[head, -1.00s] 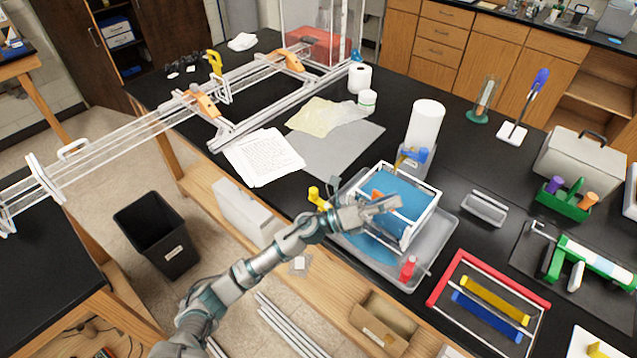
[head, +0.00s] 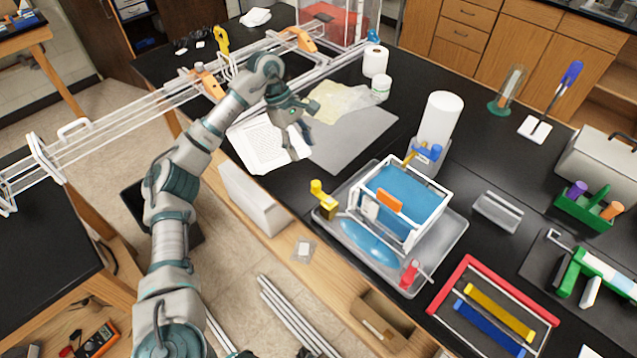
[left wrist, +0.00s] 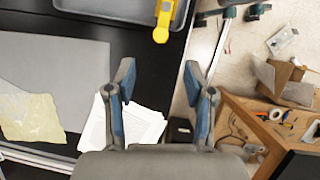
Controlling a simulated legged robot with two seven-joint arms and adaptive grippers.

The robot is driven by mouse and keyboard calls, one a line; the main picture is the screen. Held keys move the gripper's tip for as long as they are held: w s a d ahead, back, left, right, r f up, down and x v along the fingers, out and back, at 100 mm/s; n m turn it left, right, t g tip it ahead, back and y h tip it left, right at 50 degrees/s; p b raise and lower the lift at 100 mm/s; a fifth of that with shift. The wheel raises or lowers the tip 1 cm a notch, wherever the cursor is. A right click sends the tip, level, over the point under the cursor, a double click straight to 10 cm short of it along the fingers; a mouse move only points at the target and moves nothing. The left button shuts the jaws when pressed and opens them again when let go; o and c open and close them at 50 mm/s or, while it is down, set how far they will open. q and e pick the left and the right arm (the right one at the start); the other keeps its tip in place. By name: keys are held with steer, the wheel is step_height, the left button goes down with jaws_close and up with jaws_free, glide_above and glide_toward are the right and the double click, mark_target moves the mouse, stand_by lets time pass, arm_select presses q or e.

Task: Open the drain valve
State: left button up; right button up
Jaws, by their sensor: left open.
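A white-framed tank of blue liquid (head: 405,192) stands in a grey tray (head: 445,240) on the black bench. A yellow valve-like fitting (head: 323,199) is at the tray's left corner; it also shows in the left wrist view (left wrist: 162,25). A red fitting (head: 409,272) is at the tray's front, and a blue-and-yellow one (head: 424,153) is behind the tank. I cannot tell which is the drain valve. My left gripper (head: 299,147) is open and empty above the papers, up and left of the yellow fitting. Its spread fingers show in the left wrist view (left wrist: 158,82). My right gripper is not seen.
A paper towel roll (head: 441,118) stands behind the tank. A red-ended rack (head: 492,306) is right of the tray. Papers (head: 262,150) and a grey mat (head: 355,135) lie on the left. A clear rail frame (head: 120,130) extends leftward over a floor gap.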

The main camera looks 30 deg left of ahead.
arm_select(q)
glide_above(315, 183)
steer(key=a, duration=0.2)
step_height(315, 183, down, 6)
steer(key=x, duration=0.6)
steer(key=shift+w+a+f, duration=0.15)
steer(key=shift+a+f, duration=0.05)
steer(key=shift+f, duration=0.3)
steer(key=shift+d+f, duration=0.15)
steer(key=shift+d, duration=0.3)
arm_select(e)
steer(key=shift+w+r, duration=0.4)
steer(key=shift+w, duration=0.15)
arm_select(q)
steer(key=c, duration=0.3)
steer(key=shift+a, duration=0.3)
jaws_close()
